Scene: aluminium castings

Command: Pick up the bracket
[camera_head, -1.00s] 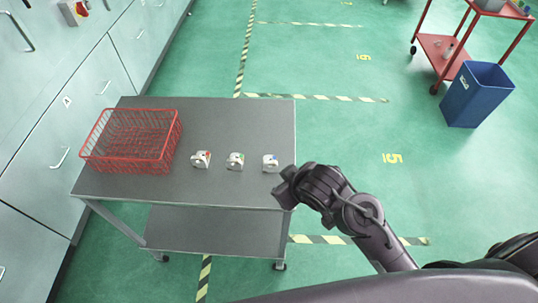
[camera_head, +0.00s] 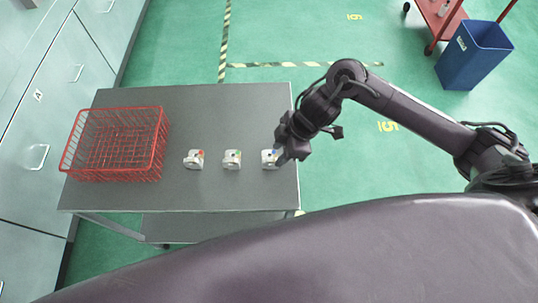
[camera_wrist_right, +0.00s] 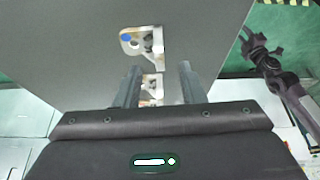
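Three small whitish metal brackets stand in a row on the grey table: one with a red mark (camera_head: 194,159), one with a green mark (camera_head: 232,159) and one with a blue mark (camera_head: 268,158). My right gripper (camera_head: 281,157) is over the table's right side, at the blue-marked bracket and partly covering it. In the right wrist view its two fingers (camera_wrist_right: 160,70) are apart. The blue-marked bracket (camera_wrist_right: 131,43) shows just beyond the fingertips there, and another bracket (camera_wrist_right: 152,84) shows in the gap between them. Contact cannot be told. My left gripper is not in view.
A red wire basket (camera_head: 118,178) stands on the left of the grey table (camera_head: 215,105). Grey cabinets (camera_head: 60,60) line the left. A blue bin (camera_head: 474,56) and a red cart (camera_head: 440,22) stand on the floor at upper right. The table's back middle is clear.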

